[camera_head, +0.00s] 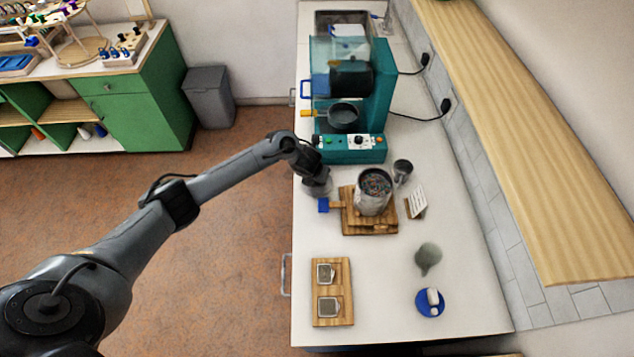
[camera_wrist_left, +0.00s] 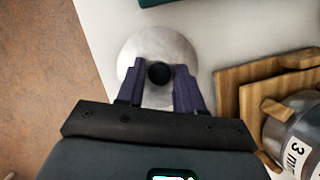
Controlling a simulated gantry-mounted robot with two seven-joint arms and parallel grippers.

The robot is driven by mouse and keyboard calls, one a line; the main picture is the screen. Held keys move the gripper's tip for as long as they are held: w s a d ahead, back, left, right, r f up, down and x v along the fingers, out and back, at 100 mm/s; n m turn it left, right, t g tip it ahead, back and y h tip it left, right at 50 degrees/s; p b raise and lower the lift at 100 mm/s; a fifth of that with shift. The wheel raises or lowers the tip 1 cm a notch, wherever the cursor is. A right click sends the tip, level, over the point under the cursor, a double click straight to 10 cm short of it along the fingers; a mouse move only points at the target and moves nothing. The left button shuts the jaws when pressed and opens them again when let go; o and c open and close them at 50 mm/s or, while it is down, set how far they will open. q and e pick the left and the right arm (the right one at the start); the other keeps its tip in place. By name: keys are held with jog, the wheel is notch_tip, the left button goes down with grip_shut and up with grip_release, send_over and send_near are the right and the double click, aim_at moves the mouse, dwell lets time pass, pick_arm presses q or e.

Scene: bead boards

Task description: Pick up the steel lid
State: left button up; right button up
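The steel lid (camera_wrist_left: 182,45) is a round, shiny disc with a black knob (camera_wrist_left: 159,73), seen in the left wrist view over the white counter. In the head view only a bit of the lid (camera_head: 318,190) shows, under my gripper at the counter's left edge. My left gripper (camera_wrist_left: 161,70) is over the lid, with a purple finger on each side of the knob. The fingers look open, with narrow gaps to the knob. The gripper also shows in the head view (camera_head: 317,178). My right gripper is not in view.
A steel pot (camera_head: 372,205) of coloured beads stands on a wooden board (camera_head: 352,222) right of the gripper. A teal machine (camera_head: 365,150) stands behind. A dark cup (camera_head: 402,168), a small card (camera_head: 416,203) and a two-cup wooden tray (camera_head: 345,290) are nearby.

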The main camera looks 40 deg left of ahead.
pick_arm(q)
grip_shut()
jog(key=shift+r, duration=0.15)
